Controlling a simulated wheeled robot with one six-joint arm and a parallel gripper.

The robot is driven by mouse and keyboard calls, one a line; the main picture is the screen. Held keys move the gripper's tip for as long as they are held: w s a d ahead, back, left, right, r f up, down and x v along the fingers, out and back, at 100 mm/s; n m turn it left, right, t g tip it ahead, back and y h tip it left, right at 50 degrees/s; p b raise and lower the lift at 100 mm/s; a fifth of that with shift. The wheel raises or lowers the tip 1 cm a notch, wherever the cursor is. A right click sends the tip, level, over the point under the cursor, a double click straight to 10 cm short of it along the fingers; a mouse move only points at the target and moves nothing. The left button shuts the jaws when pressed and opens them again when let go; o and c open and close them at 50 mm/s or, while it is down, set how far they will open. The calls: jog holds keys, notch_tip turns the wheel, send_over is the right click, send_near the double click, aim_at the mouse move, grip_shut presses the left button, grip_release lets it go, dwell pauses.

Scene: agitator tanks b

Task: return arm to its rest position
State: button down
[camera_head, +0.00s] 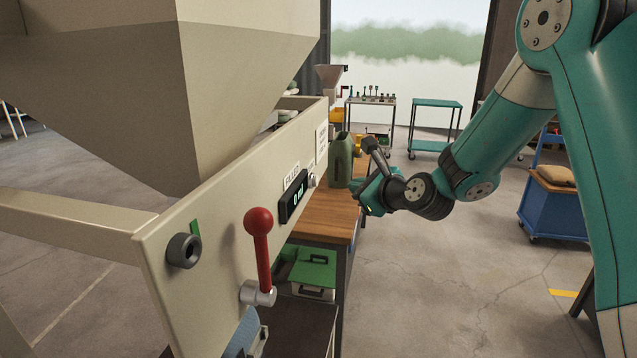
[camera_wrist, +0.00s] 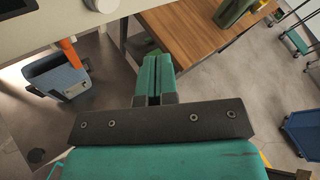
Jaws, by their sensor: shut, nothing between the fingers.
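My gripper (camera_wrist: 158,62) shows in the wrist view with its two teal fingers pressed together and nothing between them. In the head view my teal arm comes down from the upper right, bent at the elbow. Its wrist end (camera_head: 374,190) hangs just right of the green jug and the wooden bench, and the fingers are hard to make out there. The gripper appears free of the pale control panel (camera_head: 215,215) and its red-knobbed lever (camera_head: 262,250), which stands upright.
A green jug (camera_head: 341,160) stands on the wooden bench (camera_head: 325,215), close to my wrist. A large hopper (camera_head: 250,80) fills the upper left. A green case (camera_head: 310,268) sits under the bench. A blue cart (camera_head: 555,208) stands right. Floor between bench and cart is clear.

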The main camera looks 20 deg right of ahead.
jog(key=s+a+r+n+g+y+b, duration=0.1)
jog(key=s+a+r+n+g+y, duration=0.15)
jog(key=s+a+n+g, duration=0.95)
jog(key=s+n+g+h+b, duration=0.1)
jog(key=s+n+g+h, duration=0.1)
jog(key=s+n, duration=2)
jog(key=shift+s+f, duration=0.45)
jog(key=shift+s, duration=0.2)
jog(key=shift+h, duration=0.25)
